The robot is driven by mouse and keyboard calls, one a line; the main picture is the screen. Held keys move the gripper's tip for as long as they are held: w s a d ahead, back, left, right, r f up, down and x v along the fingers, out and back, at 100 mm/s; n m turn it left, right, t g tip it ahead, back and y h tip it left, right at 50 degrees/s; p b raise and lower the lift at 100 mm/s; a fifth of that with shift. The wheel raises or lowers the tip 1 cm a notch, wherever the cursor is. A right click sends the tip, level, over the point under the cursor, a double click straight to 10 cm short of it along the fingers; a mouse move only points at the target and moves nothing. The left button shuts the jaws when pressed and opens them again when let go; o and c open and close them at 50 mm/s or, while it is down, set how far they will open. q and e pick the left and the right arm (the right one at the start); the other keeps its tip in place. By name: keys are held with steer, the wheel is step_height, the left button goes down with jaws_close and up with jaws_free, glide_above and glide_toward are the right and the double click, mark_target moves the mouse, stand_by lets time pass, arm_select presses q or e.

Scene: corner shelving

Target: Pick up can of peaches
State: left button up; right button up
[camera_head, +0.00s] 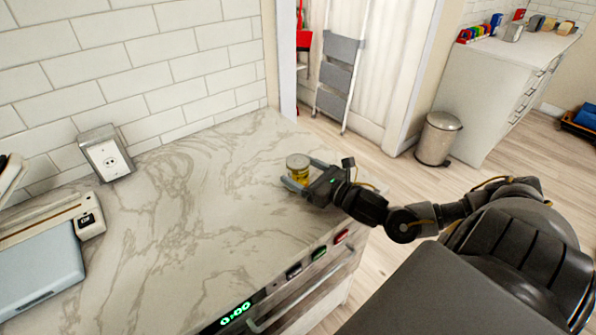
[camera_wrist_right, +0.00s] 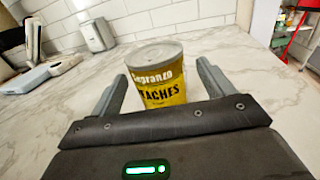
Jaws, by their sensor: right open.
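The can of peaches (camera_head: 298,167) is a small yellow can with a grey lid, upright on the marble countertop near its right end in the head view. In the right wrist view the can (camera_wrist_right: 160,80) stands between the two fingers, its label partly readable as "Sopranzo" and "...aches". My right gripper (camera_head: 297,174) is open around the can, with one finger on each side. In the wrist view a gap shows between the can and the right finger; the left finger is close to the can's side. The can's lower part is hidden by the gripper body. My left gripper is not seen.
The marble countertop (camera_head: 170,220) is mostly clear left of the can. A tiled wall (camera_head: 130,60) runs behind. The counter's front edge has a green display (camera_head: 235,314). A bin (camera_head: 438,138) stands on the floor.

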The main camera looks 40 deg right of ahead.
steer(key=shift+w+a+f, duration=0.1)
steer(key=shift+w+a, duration=0.05)
steer(key=shift+w, duration=0.65)
steer(key=c, duration=1.2)
steer(key=shift+c, duration=0.4)
steer(key=shift+r, duration=0.75)
steer(key=s+a+r+p, duration=0.2)
steer(key=s+r+p, duration=0.9)
steer(key=s, duration=0.2)
steer(key=shift+s+a+r, duration=0.25)
steer(key=shift+s+r, duration=0.05)
steer(key=shift+s, duration=0.1)
